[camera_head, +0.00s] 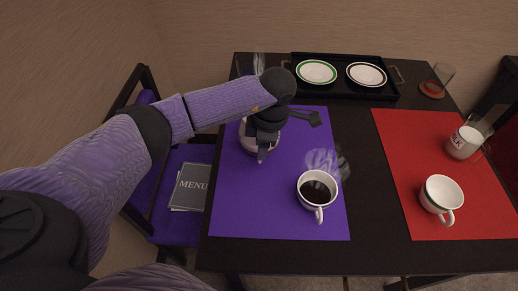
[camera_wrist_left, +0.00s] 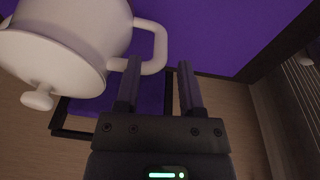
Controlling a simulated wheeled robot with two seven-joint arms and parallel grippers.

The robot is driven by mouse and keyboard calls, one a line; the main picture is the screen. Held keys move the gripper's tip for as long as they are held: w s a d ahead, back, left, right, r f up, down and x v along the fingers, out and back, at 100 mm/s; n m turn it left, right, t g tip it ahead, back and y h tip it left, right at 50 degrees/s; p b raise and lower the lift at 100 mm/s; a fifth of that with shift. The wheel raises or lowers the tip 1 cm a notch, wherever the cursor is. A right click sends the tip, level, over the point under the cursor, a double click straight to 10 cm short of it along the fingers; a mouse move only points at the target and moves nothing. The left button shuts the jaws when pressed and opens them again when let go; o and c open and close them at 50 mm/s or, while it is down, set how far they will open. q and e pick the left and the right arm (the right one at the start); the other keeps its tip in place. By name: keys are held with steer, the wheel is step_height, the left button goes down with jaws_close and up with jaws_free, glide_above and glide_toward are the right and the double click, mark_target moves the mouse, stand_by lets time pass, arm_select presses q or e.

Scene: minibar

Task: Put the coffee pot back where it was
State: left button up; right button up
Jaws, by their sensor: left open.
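The white coffee pot (camera_head: 247,141) is at the upper left of the purple mat in the head view, partly hidden by my left gripper. In the left wrist view the pot (camera_wrist_left: 65,45) fills the upper left, with its lid knob at lower left and its handle (camera_wrist_left: 160,45) pointing right. My left gripper (camera_head: 264,151) is over the pot's near side. Its two fingers are apart in the left wrist view (camera_wrist_left: 158,68), close to the handle. I cannot tell whether the handle lies between them. My right gripper is not in view.
A steaming coffee cup (camera_head: 318,190) stands on the purple mat (camera_head: 270,222). A black tray (camera_head: 341,91) with two plates is at the back. A white cup (camera_head: 441,196) and a milk container (camera_head: 464,142) are on the red mat (camera_head: 405,135). A menu (camera_head: 190,187) lies on the left chair.

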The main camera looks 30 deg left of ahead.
arm_select(q)
step_height(320, 180, up, 8)
steer(key=d+p, duration=0.1)
steer(key=shift+p, duration=0.3)
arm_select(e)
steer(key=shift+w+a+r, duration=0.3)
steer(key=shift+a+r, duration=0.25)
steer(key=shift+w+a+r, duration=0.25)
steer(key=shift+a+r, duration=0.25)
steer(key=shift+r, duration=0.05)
arm_select(q)
steer(key=shift+w+d, duration=0.1)
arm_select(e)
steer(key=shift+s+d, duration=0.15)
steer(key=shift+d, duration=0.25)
